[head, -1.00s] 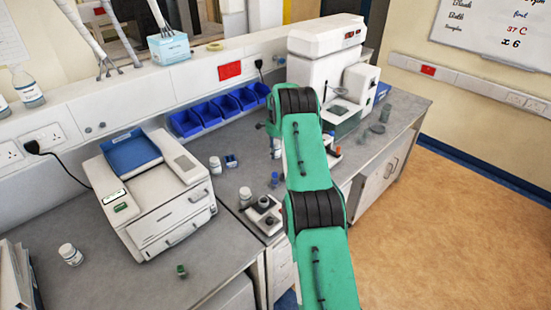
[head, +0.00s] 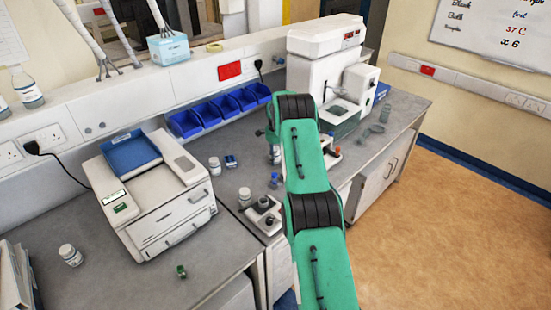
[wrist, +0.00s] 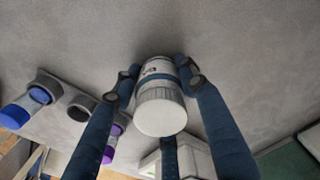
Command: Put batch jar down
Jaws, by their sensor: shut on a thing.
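The batch jar (wrist: 162,105) is a white jar with a ribbed white lid and a dark blue band and lettering on its label. It shows in the middle of the wrist view, lid towards the camera. My gripper (wrist: 158,78) is shut on it, with dark blue fingers on its left and right sides and another finger below it in the picture. Grey worktop (wrist: 235,45) lies behind the jar; I cannot tell whether the jar's base touches it. In the head view my green arm covers most of the gripper area.
In the wrist view, blue-capped and purple-capped items (wrist: 40,94) stand at the left. The head view shows a white bench machine (head: 160,200), blue bins (head: 205,112), a small white bottle (head: 214,166) and a white instrument (head: 318,65). The front left worktop (head: 125,275) has bare room.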

